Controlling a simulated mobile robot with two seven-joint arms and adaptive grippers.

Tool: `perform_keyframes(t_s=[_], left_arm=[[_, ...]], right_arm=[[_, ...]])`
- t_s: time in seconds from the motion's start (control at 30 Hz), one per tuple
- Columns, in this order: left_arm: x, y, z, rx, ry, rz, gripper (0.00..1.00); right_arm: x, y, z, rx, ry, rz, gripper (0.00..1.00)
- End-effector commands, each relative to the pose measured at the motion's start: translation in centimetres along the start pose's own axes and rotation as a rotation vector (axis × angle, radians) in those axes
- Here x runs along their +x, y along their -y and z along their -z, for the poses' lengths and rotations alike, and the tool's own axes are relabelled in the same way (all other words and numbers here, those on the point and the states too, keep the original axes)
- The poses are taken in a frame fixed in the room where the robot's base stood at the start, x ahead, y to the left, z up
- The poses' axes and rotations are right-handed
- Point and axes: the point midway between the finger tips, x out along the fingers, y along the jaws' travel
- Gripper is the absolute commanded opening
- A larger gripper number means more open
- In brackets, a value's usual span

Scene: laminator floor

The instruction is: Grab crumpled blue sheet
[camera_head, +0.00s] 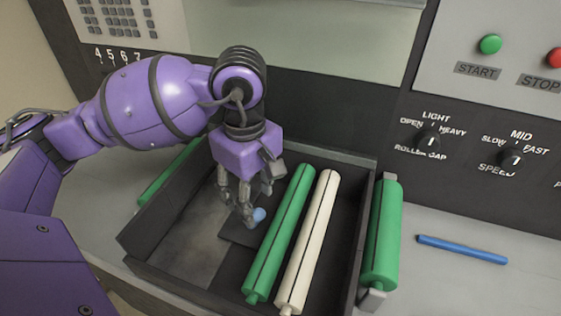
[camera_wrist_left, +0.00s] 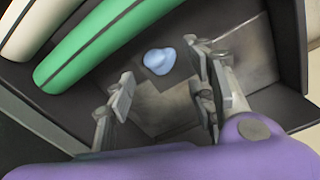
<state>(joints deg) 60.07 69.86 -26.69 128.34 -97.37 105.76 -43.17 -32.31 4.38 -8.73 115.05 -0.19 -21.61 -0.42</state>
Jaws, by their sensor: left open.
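The crumpled blue sheet (camera_head: 259,215) is a small light-blue lump lying on a dark square patch inside the dark tray, left of the green roller. It also shows whole in the left wrist view (camera_wrist_left: 159,61), ahead of the fingers and nearer the right-hand finger in that picture. My left gripper (camera_head: 247,205) reaches down into the tray just beside the sheet. In the wrist view the left gripper's fingers (camera_wrist_left: 163,98) are spread apart with nothing between their tips. My right gripper is not in view.
A green roller (camera_head: 281,232) and a cream roller (camera_head: 308,242) lie close to the sheet in the walled tray (camera_head: 139,246). A blue rod (camera_head: 462,249) lies on the counter. The control panel (camera_head: 478,139) rises behind.

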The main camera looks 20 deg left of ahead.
Motion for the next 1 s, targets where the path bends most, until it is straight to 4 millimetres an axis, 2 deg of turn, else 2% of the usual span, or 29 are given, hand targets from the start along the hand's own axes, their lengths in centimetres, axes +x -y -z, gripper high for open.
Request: perform_keyframes(t_s=[0.33, 0.43, 0.63, 0.67, 0.87, 1.0], left_arm=[[4.8, -0.1, 0.1, -0.002, 0.002, 0.002, 0.50], [5.4, -0.1, 0.1, -0.001, 0.001, 0.002, 0.50], [5.5, -0.1, 0.1, 0.000, 0.000, 0.000, 0.50], [5.5, -0.1, 0.1, 0.000, 0.000, 0.000, 0.48], [5.5, -0.1, 0.1, 0.000, 0.000, 0.000, 0.22], [5.5, -0.1, 0.1, 0.000, 0.000, 0.000, 0.19]], right_arm=[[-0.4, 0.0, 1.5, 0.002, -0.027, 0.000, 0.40], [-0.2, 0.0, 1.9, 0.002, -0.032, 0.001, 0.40], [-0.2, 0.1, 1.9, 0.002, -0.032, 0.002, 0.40], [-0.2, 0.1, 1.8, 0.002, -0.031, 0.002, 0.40], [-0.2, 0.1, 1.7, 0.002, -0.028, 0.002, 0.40], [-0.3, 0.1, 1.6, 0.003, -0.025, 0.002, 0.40]])
